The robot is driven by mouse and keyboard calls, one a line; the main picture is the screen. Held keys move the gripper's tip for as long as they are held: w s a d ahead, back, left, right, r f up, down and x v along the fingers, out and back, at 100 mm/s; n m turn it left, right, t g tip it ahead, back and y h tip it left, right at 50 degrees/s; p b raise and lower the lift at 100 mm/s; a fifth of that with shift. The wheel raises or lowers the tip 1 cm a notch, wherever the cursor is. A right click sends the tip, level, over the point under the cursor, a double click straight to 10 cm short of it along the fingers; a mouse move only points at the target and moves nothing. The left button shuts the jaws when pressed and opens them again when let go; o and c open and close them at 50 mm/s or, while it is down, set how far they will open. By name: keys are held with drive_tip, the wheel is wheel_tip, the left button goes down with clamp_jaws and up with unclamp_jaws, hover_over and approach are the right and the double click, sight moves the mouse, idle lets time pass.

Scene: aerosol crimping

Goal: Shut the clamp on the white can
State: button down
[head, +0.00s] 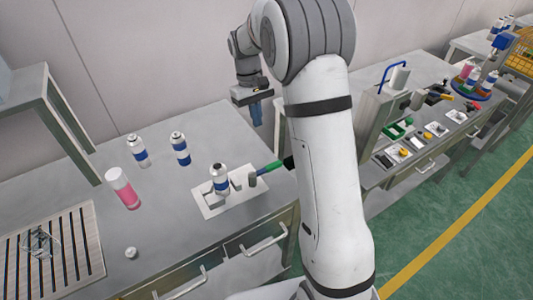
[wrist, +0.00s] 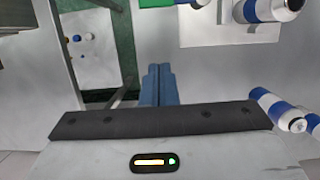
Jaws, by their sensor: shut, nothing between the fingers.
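The white can (head: 220,180) with a blue band stands upright on a pale base plate (head: 207,208) on the left bench. It also shows at the top right of the wrist view (wrist: 262,10). The clamp (head: 253,180) is on the same plate, to the can's right. Its green handle (head: 268,168) sticks out to the right, and its far end meets a dark piece beside my arm. I cannot tell whether the clamp touches the can. My gripper (head: 256,115) hangs above and behind the plate, apart from clamp and can. Its blue fingers (wrist: 158,85) are together and empty.
Two more blue-banded cans (head: 138,150) (head: 181,148) stand behind and left of the plate. A pink-and-white can (head: 122,188), a small white cap (head: 131,253) and a slatted rack (head: 60,250) lie further left. A second bench with a blue-handled press (head: 390,78) is at right.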

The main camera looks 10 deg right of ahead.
drive_tip(key=p+x, duration=0.1)
drive_tip(key=x, duration=0.9)
drive_tip(key=shift+s+p, duration=0.15)
drive_tip(key=shift+p, duration=0.25)
drive_tip(key=s, duration=0.1)
drive_tip(key=s+d+p, duration=0.1)
drive_tip(key=s, duration=0.1)
drive_tip(key=shift+s+r, duration=0.1)
drive_tip(key=shift+r, duration=0.1)
drive_tip(key=shift+s+d+f, duration=0.15)
drive_tip(key=shift+s, duration=0.05)
drive_tip(key=shift+s, duration=0.1)
drive_tip(key=shift+d+m, duration=0.1)
drive_tip(key=shift+m, duration=0.2)
drive_tip(key=shift+s, duration=0.1)
